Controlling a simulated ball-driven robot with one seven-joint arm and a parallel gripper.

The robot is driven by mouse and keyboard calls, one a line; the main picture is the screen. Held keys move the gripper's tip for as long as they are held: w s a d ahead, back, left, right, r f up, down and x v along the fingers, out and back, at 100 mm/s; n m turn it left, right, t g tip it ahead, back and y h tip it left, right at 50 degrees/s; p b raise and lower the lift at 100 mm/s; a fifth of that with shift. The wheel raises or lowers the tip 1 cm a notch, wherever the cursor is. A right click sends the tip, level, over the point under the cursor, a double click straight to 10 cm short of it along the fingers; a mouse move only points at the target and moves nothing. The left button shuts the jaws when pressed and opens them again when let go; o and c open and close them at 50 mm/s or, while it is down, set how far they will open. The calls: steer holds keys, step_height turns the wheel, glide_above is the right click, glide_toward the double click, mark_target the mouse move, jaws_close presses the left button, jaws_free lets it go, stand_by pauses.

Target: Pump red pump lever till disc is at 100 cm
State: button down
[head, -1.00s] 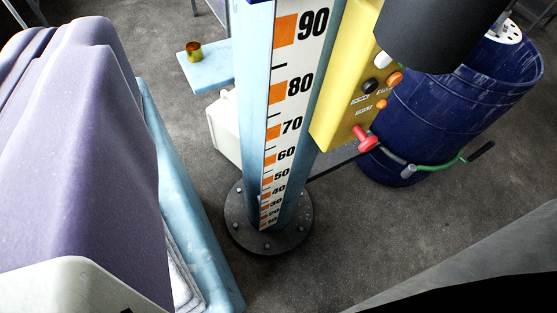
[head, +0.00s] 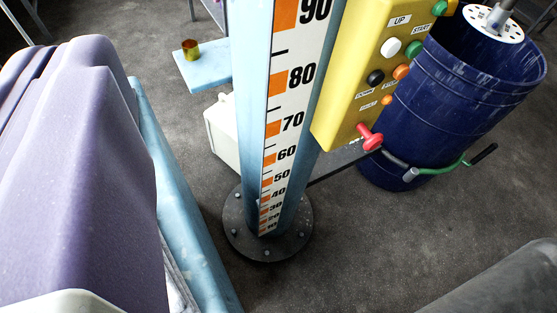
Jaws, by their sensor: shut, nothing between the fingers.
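A white disc with holes (head: 493,24) hangs on a grey shaft at the top right, over the mouth of a dark blue drum (head: 455,95). A red T-shaped handle (head: 371,138) sticks out at the bottom of the yellow control panel (head: 365,70); I cannot tell if it is the pump lever. The column's height scale (head: 288,110) shows marks from 10 to 90, with the 100 mark out of frame. I cannot read the disc's height against it. My gripper's fingers are not in view.
The light blue column stands on a round bolted base (head: 268,250). The panel has several buttons, with UP, START and DOWN labels. A green bar with a black grip (head: 482,154) crosses the drum's front. A brass cup (head: 190,49) sits on a pale blue shelf (head: 203,72). Floor at lower centre is clear.

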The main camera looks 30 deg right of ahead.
steer(key=shift+f, duration=2.35)
step_height(320, 180, up, 24)
steer(key=p, duration=1.7)
steer(key=b, duration=0.5)
